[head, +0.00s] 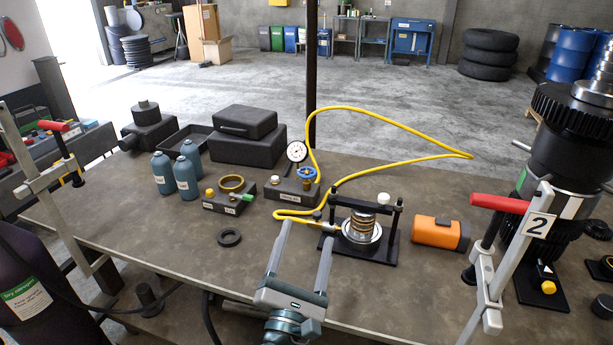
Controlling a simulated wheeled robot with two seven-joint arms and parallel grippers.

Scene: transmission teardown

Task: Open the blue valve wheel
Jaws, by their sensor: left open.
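The blue valve wheel (306,173) sits on a small brass valve on top of a dark block (290,190) near the middle of the workbench. A round white pressure gauge (297,151) stands just left of the wheel on the same block. My left gripper (307,227) is in the lower middle of the view, over the bench's near edge. Its two long grey fingers point away from me and are spread apart, with nothing between them. It is nearer to me than the wheel and clear of it. My right gripper is not in view.
A yellow hose (395,113) loops from the valve block to a black press frame (385,235) with a ringed stack, right of my left gripper. An orange tool (440,233) and a clamp marked 2 (538,224) stand further right.

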